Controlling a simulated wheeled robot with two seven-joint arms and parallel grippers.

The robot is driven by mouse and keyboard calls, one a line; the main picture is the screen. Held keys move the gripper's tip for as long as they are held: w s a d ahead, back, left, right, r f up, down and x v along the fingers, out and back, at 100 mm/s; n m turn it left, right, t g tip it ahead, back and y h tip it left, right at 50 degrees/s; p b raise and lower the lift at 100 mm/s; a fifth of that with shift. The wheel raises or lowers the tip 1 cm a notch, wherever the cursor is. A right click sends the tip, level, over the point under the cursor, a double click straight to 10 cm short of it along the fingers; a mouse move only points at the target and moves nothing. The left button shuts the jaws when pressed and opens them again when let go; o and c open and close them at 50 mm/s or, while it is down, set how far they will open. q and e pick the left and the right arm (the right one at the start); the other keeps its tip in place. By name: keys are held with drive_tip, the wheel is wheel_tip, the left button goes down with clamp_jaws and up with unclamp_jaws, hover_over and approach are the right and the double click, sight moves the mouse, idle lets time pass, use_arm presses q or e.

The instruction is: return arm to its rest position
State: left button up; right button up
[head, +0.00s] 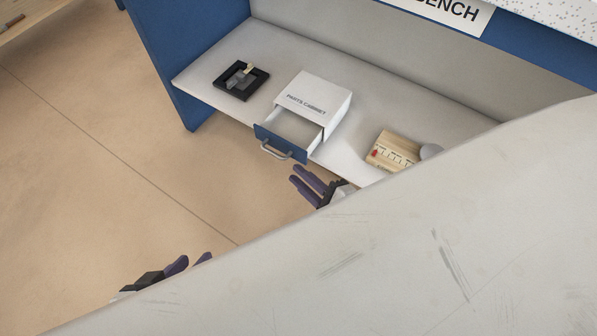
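My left gripper (196,258) shows at the lower left, over the tan floor. Its two purple fingers stand apart with nothing visible between them. My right gripper (296,174) is near the middle, just in front of the bench edge and below the open drawer. Its purple fingers point up and left, with a gap between them and nothing seen in it. Most of both arms is hidden behind a large pale scuffed surface (400,250) filling the lower right.
The white parts cabinet (318,92) has its blue-fronted drawer (280,143) pulled out past the edge of the bench (245,45). A black tray (226,84) holds grey pieces. A wooden box (393,148) stands to the right. Floor at left is clear.

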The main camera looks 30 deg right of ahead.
use_arm(q)
drive_tip(key=shift+w+r, duration=0.25)
drive_tip(key=shift+w, duration=0.15)
